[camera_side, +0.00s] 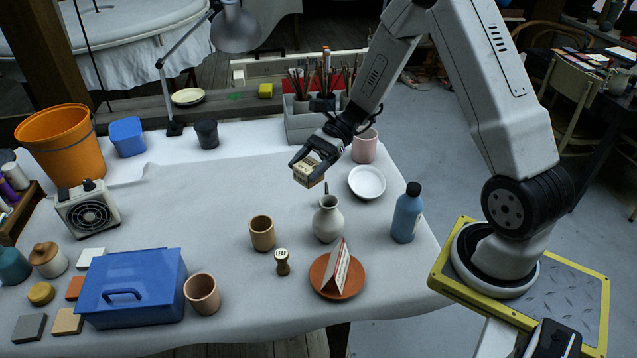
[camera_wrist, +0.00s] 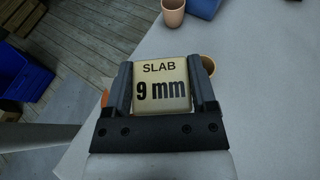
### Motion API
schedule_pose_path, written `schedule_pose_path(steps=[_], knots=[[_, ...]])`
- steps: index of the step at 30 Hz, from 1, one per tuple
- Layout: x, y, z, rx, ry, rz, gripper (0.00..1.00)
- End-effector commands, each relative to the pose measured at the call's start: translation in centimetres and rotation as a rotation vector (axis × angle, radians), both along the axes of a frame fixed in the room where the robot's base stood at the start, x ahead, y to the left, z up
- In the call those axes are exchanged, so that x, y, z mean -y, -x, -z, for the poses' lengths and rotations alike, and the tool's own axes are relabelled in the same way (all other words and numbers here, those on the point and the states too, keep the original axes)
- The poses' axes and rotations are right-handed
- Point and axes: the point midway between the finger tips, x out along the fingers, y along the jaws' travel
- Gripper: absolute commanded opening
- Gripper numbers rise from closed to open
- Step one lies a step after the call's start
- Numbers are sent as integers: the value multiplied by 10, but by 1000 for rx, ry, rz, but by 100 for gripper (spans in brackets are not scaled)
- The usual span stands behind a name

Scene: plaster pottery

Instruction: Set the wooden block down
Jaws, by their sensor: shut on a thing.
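The wooden block (camera_side: 307,171) is a small pale cube held in the air above the table, toward its back right. My gripper (camera_side: 306,162) is shut on it. In the wrist view the block (camera_wrist: 162,88) sits between the two dark fingers of my gripper (camera_wrist: 163,92), and its face reads "SLAB 9 mm". The block is apart from the cloth-covered table (camera_side: 215,180). Its underside is hidden in the wrist view.
Below and right of the block stand a grey vase (camera_side: 328,222) and a white bowl (camera_side: 367,182). A tan cup (camera_side: 262,233), a small stamp (camera_side: 282,262), a terracotta saucer with a card (camera_side: 325,288) and a blue bottle (camera_side: 406,215) stand nearby. The table's middle left is clear.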

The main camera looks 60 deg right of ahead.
Motion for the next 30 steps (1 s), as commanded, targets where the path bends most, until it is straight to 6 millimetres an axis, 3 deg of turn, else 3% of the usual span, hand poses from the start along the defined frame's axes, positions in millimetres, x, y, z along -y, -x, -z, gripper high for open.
schedule_pose_path(steps=[6,19,30], knots=[[31,-25,-15,3,1,287,14],[77,-48,-32,2,1,613,14],[77,-49,10,-3,-1,614,14]])
